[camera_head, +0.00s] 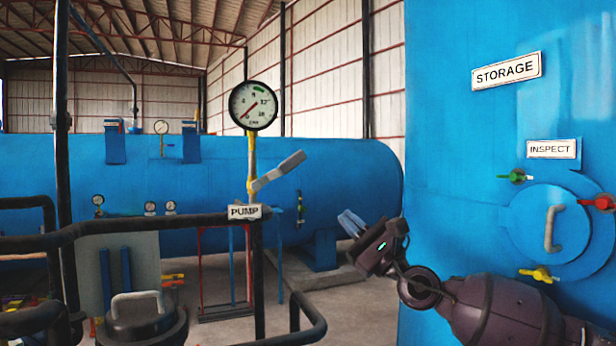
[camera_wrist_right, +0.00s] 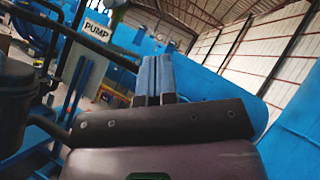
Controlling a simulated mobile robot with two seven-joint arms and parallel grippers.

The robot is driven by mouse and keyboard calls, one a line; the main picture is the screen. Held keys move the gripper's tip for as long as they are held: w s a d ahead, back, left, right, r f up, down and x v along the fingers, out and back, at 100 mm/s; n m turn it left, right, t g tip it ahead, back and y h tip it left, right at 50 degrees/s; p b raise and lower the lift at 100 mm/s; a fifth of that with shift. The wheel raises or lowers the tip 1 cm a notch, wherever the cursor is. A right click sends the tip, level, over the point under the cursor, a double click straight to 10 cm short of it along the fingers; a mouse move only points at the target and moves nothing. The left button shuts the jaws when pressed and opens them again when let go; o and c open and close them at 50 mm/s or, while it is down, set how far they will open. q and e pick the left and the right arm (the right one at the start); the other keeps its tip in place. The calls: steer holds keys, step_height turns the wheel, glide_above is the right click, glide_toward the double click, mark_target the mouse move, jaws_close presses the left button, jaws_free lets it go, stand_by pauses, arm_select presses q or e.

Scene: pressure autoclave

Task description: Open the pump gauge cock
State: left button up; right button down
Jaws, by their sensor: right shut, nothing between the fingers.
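The pump gauge (camera_head: 254,106) is a round white dial on a yellow stem above a black pipe. Its cock has a grey lever handle (camera_head: 279,171) that slants up to the right from the yellow stem. The PUMP label (camera_head: 245,212) hangs just below, and it also shows in the right wrist view (camera_wrist_right: 98,31). My right gripper (camera_head: 346,221) is shut and empty, to the right of and below the lever, apart from it. Its blue fingers (camera_wrist_right: 154,76) are together in the right wrist view. My left gripper is not in view.
A blue STORAGE tank (camera_head: 450,150) with an INSPECT hatch (camera_head: 552,228) and coloured knobs stands at the right. Black pipes (camera_head: 140,226) run across the left front. A large blue vessel (camera_head: 340,170) lies behind. Open air lies between my right gripper and the lever.

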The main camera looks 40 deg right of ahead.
mark_target(296, 166)
steer(key=p+x, duration=0.1)
steer(key=x, duration=0.3)
steer(key=s+a+r+p+x, duration=0.1)
steer(key=p+x, duration=0.1)
steer(key=x, duration=0.2)
steer(key=p+x, duration=0.1)
steer(key=x, duration=0.3)
steer(key=shift+s+a+r, duration=0.25)
steer(key=shift+s, duration=0.1)
steer(key=shift+w, duration=0.1)
